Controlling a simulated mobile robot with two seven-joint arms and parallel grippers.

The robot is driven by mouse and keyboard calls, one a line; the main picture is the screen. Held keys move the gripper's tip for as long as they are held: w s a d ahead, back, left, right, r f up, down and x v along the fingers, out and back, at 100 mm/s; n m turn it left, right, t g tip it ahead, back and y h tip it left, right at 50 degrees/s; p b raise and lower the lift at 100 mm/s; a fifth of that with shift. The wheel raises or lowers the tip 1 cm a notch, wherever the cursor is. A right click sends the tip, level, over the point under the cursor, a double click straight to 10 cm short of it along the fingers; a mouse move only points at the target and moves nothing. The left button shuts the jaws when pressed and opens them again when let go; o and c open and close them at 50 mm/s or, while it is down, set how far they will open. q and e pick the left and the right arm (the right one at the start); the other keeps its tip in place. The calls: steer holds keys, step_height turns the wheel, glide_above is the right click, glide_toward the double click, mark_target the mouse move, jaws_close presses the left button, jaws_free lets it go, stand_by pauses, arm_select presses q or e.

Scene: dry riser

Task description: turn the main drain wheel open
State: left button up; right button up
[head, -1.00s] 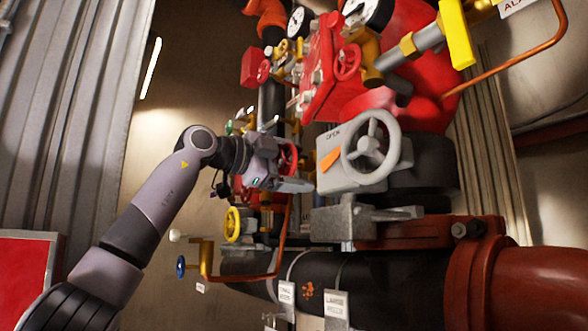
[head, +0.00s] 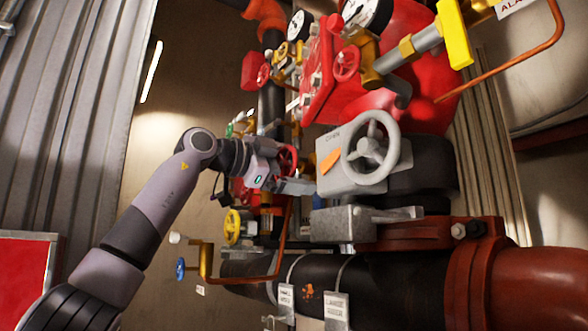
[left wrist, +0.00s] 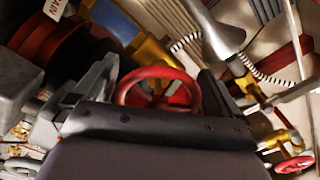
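A red handwheel (left wrist: 158,88) stands in the middle of the left wrist view, between my two fingers; its lower part is hidden by my gripper. A red wheel (head: 288,157) also shows in the head view, partly behind my left gripper (head: 298,181). No readable label there confirms it as the main drain wheel. In the left wrist view my left gripper (left wrist: 155,92) is open, one finger on each side of the red wheel. I cannot tell whether the fingers touch it. My right gripper is not in view.
A grey box with a large grey handwheel (head: 370,147) stands just right of my gripper. A yellow wheel (head: 232,226) and a thin copper pipe (head: 286,235) lie below. A dark pipe (head: 370,285) runs along the bottom. Open wall space lies left of the riser.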

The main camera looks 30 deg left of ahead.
arm_select(q)
steer(key=shift+s, duration=0.1)
steer(key=shift+s+a, duration=0.15)
steer(key=shift+s, duration=0.15)
steer(key=b+v, duration=0.2)
steer(key=v, duration=0.4)
steer(key=shift+s, duration=0.15)
steer(key=shift+a, duration=0.1)
